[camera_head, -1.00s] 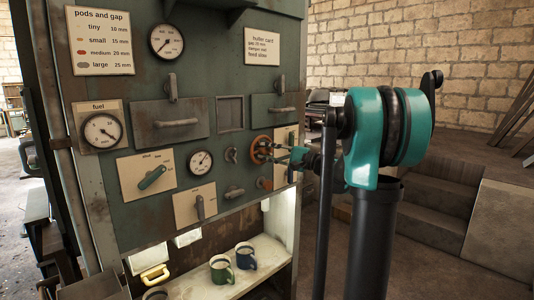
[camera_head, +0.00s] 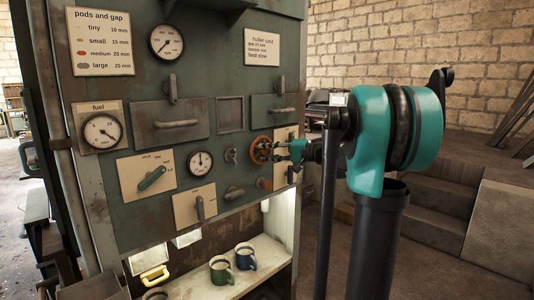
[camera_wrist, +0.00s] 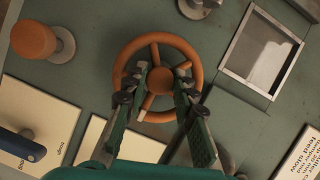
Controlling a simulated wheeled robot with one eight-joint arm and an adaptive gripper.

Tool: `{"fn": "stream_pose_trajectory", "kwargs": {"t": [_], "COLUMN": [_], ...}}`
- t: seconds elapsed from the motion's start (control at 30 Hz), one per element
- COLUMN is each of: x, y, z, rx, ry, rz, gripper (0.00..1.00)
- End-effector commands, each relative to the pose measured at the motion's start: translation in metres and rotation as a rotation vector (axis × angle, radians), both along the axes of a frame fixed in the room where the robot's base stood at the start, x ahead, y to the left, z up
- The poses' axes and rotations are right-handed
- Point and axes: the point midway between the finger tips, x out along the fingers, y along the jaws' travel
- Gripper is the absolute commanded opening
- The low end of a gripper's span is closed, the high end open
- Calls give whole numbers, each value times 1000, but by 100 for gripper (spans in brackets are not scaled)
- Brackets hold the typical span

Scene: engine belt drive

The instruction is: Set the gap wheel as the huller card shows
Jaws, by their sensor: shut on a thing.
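The orange gap wheel (camera_head: 261,149) stands out from the green panel, right of a small round dial (camera_head: 200,163) whose needle points about straight up. My gripper (camera_head: 276,150) reaches it from the right. In the wrist view the wheel (camera_wrist: 194,55) has a round hub and spokes. There my gripper's fingers (camera_wrist: 160,84) lie inside the rim, one each side of the hub, shut on the wheel. The white huller card (camera_head: 262,46) hangs at upper right; its small lines, including a gap value in mm, are hard to read surely.
The pods and gap chart (camera_head: 100,41) lists tiny 10, small 15, medium 20 and large 25 mm. Nearby are a fuel gauge (camera_head: 102,131), a lever plate (camera_head: 146,177) and an orange knob (camera_wrist: 34,41). Mugs (camera_head: 221,270) stand on the shelf below.

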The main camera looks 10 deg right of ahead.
Motion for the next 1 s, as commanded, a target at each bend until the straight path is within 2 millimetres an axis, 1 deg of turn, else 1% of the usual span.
{"fn": "stream_pose_trajectory", "kwargs": {"t": [0.3, 0.33, 0.4, 0.67, 0.77, 0.87, 1.0], "x": [-1, -1, -1, 0, -2, -8, -22], "y": [0, 0, 0, 0, -4, -14, -37], "z": [-1, -1, -1, -1, 0, 1, 4], "rx": [-3, -3, -3, -2, -1, -1, -1], "ry": [1, 1, 1, 0, 0, 1, 0], "rz": [1, 1, 2, 1, 0, -2, -3], "gripper": [0, 29, 35, 35, 35, 35, 35]}}
